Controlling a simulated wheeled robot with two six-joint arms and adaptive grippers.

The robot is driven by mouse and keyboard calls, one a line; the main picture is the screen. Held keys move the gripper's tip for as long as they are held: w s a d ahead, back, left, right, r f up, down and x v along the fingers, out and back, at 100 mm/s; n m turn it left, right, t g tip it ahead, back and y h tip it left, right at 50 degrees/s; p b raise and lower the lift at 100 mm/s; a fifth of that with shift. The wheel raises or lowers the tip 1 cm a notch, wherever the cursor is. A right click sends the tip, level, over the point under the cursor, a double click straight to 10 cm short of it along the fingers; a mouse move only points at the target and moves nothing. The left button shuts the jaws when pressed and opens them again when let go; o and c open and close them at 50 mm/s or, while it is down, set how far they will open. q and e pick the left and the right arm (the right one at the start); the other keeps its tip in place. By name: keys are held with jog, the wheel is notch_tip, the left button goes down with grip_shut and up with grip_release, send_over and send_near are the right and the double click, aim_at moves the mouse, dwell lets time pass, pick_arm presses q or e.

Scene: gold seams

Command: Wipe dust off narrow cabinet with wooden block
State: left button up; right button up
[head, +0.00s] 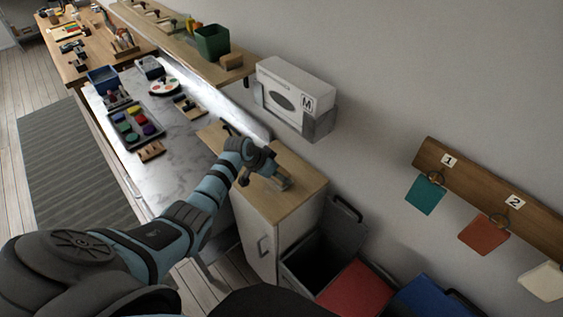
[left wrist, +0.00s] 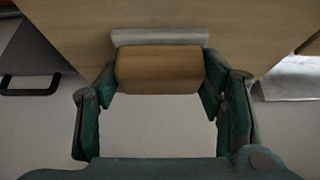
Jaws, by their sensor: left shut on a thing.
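The narrow cabinet (head: 256,240) has a pale front with a handle and a light wooden top (head: 303,190). My left gripper (head: 272,180) is low over this top, coming in from the left. In the left wrist view the gripper (left wrist: 160,75) is shut on the wooden block (left wrist: 160,70), with a finger at each end. A pale grey strip (left wrist: 160,37) lies along the block's far edge; I cannot tell if it belongs to the block. The wooden top also shows behind it (left wrist: 80,20). No dust can be made out. My right gripper is not in view.
A grey counter (head: 190,140) with a paint tray (head: 137,127) adjoins the cabinet on the left. A glove box (head: 295,85) hangs on the wall behind.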

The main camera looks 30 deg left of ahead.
pick_arm(q)
jog(key=shift+s+a+r+p, duration=0.1)
jog(key=shift+s+a+p, duration=0.15)
jog(key=shift+s, duration=0.2)
jog(key=shift+s+a+p, duration=0.1)
jog(key=shift+s+p, duration=0.1)
jog(key=shift+s, duration=0.25)
jog(key=s, duration=0.2)
jog(key=shift+s+a+f+p, duration=0.25)
jog(key=shift+s+a+p, duration=0.05)
jog(key=shift+a+p, duration=0.1)
jog(key=shift+s+a, duration=0.25)
jog(key=shift+s, duration=0.4)
jog(key=shift+s+a, duration=0.2)
jog(key=shift+s, duration=0.45)
jog(key=shift+s+a, duration=0.25)
jog(key=shift+s, duration=0.4)
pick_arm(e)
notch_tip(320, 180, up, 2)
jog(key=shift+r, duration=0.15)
pick_arm(q)
jog(key=shift+r, duration=0.1)
jog(key=r, duration=0.5)
jog(key=shift+w+r, duration=0.15)
jog(key=shift+w, duration=0.05)
jog(key=shift+r, duration=0.4)
